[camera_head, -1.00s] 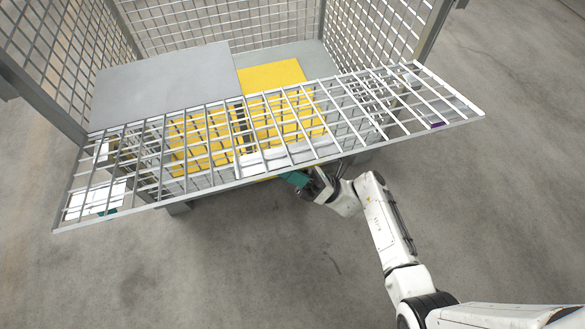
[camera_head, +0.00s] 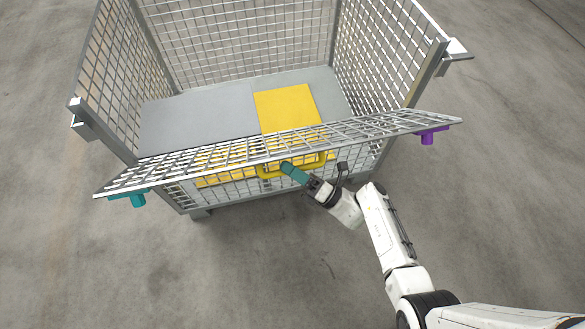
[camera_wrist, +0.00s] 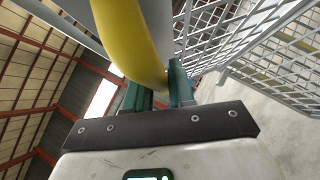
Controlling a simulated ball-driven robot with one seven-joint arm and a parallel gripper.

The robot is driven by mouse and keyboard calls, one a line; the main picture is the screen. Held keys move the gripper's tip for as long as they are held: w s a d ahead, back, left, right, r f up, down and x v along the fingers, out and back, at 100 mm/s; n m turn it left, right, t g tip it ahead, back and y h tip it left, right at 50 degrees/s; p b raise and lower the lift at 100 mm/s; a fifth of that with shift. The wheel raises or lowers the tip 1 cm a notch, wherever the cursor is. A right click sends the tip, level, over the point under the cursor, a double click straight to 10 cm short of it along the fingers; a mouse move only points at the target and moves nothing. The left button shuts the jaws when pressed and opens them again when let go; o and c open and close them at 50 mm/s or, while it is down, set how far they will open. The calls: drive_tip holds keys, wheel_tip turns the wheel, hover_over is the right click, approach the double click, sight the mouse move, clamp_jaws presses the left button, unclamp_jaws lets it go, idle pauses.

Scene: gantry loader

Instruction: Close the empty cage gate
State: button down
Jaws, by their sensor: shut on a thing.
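The grey mesh gate (camera_head: 370,128) stands at the front of the wire cage (camera_head: 388,50), tilted outward at its top and partly raised. A yellow handle (camera_head: 312,166) is on the gate's outer face, near its middle. My gripper (camera_head: 288,168) has green fingers and is shut on this handle. In the wrist view, the yellow handle (camera_wrist: 130,38) passes between the fingers of my gripper (camera_wrist: 160,88). A teal latch (camera_head: 137,199) is at the gate's left end and a purple latch (camera_head: 428,137) at its right end. Both hang clear of the cage posts.
The cage floor is a grey panel (camera_head: 195,115) with a yellow panel (camera_head: 285,106) on it; nothing else shows inside. A bracket (camera_head: 457,50) projects from the right front post, another (camera_head: 84,124) from the left. The concrete floor (camera_head: 250,265) in front is clear.

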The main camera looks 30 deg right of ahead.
drive_tip(key=w+r+m+h+p, duration=0.1)
drive_tip(key=r+p, duration=0.1)
drive_tip(key=p, duration=0.1)
drive_tip(key=w+d+r+m+h+p, duration=0.1)
drive_tip(key=w+r+p, duration=0.1)
drive_tip(key=r+p, duration=0.1)
drive_tip(key=w+r+m+g+p, duration=0.1)
drive_tip(key=w+r+p, duration=0.1)
drive_tip(key=p, duration=0.1)
drive_tip(key=shift+w+d+r+m+h, duration=0.25)
drive_tip(key=shift+d+r+m+h, duration=0.05)
drive_tip(key=shift+d+m+h, duration=0.1)
drive_tip(key=w+d+r, duration=0.3)
drive_tip(key=w+r, duration=0.1)
drive_tip(key=w, duration=0.5)
drive_tip(key=shift+w+r, duration=0.15)
drive_tip(key=shift+w, duration=0.25)
drive_tip(key=shift+d, duration=0.1)
drive_tip(key=c, duration=1.3)
unclamp_jaws()
drive_tip(key=shift+w, duration=0.1)
drive_tip(key=shift+o, duration=1.1)
drive_tip(key=v, duration=1.1)
drive_tip(key=shift+p, duration=0.35)
